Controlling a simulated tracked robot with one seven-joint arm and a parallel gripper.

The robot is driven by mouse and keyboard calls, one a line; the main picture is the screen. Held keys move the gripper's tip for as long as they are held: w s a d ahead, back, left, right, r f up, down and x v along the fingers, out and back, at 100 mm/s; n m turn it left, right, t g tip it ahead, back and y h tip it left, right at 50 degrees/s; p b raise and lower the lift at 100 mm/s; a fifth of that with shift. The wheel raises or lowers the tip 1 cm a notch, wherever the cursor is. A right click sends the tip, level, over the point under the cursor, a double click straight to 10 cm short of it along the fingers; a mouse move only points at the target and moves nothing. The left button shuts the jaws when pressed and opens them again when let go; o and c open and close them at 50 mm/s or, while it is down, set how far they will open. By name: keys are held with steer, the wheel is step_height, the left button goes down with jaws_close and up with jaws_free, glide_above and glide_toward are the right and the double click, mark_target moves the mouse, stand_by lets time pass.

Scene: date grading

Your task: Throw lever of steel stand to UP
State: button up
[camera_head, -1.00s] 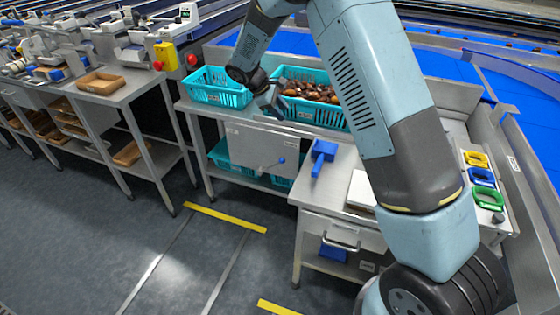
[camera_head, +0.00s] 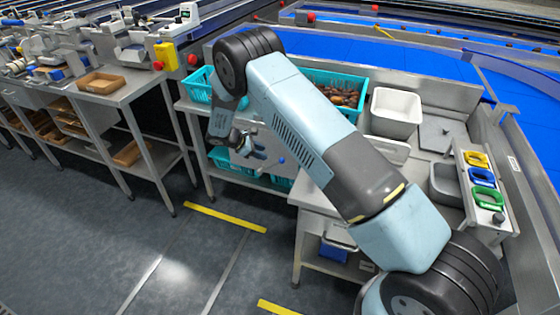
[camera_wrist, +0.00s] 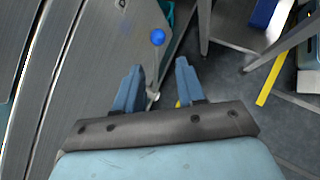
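The steel stand (camera_head: 232,162) has an upright grey front panel with a lever ending in a blue ball knob (camera_head: 282,160). In the head view the knob sits to the right of my gripper (camera_head: 252,148), and my arm and gripper hide much of the panel and the lever's rod. In the wrist view the blue knob (camera_wrist: 157,37) lies just beyond the fingertips of my gripper (camera_wrist: 158,66), and the lever's pivot (camera_wrist: 153,96) shows between the fingers. The fingers are spread and empty. I cannot tell how far they are from the panel.
Teal crates stand on the stand, one at left (camera_head: 198,86) and one holding dates (camera_head: 352,82) partly behind my arm. A white bin (camera_head: 397,106) stands to the right. Open floor with a yellow strip (camera_head: 226,218) lies in front.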

mark_target(281, 161)
steer(key=x, duration=1)
steer(key=shift+d+f, duration=0.25)
steer(key=shift+w, duration=0.1)
steer(key=shift+f, duration=0.1)
jaws_close()
steer(key=shift+d, duration=0.55)
steer(key=shift+a+h, duration=0.3)
steer(key=shift+a, duration=0.4)
